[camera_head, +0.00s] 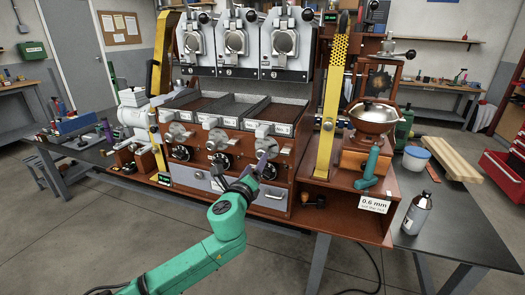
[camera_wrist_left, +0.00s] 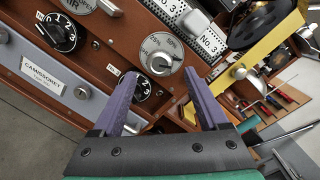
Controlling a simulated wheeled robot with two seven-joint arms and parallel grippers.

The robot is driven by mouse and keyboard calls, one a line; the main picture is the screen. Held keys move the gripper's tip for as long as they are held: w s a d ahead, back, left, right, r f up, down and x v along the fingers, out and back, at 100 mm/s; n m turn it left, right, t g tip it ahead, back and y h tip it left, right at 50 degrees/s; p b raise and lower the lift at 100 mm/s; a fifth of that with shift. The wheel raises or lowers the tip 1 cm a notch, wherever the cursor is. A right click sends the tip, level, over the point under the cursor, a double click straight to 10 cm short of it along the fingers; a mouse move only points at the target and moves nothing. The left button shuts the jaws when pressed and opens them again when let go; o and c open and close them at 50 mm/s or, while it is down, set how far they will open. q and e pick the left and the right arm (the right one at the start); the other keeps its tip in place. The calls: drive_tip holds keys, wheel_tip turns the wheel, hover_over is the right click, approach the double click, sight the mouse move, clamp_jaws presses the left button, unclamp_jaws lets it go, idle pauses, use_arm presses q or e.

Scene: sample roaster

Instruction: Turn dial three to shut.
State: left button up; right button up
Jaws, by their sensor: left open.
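A black numbered dial (camera_wrist_left: 146,88), below the silver dial marked AIR in the No. 3 column, shows partly in the left wrist view. The left finger hides some of it, and its setting cannot be read. My left gripper (camera_head: 263,164) is in front of the right-hand column of the roaster panel in the head view. In the left wrist view its purple fingers (camera_wrist_left: 164,95) are spread apart with nothing held between them. The tips point toward the panel near the dial; whether they touch it I cannot tell. My right gripper is in neither view.
The silver dial (camera_wrist_left: 162,62) sits just above the black dial. Another black dial (camera_head: 221,161) is to the left. A drawer (camera_head: 196,179) is below.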

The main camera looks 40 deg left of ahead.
sight(262, 153)
use_arm(q)
drive_tip(key=x, duration=0.8)
drive_tip(key=shift+f, duration=0.1)
clamp_jaws()
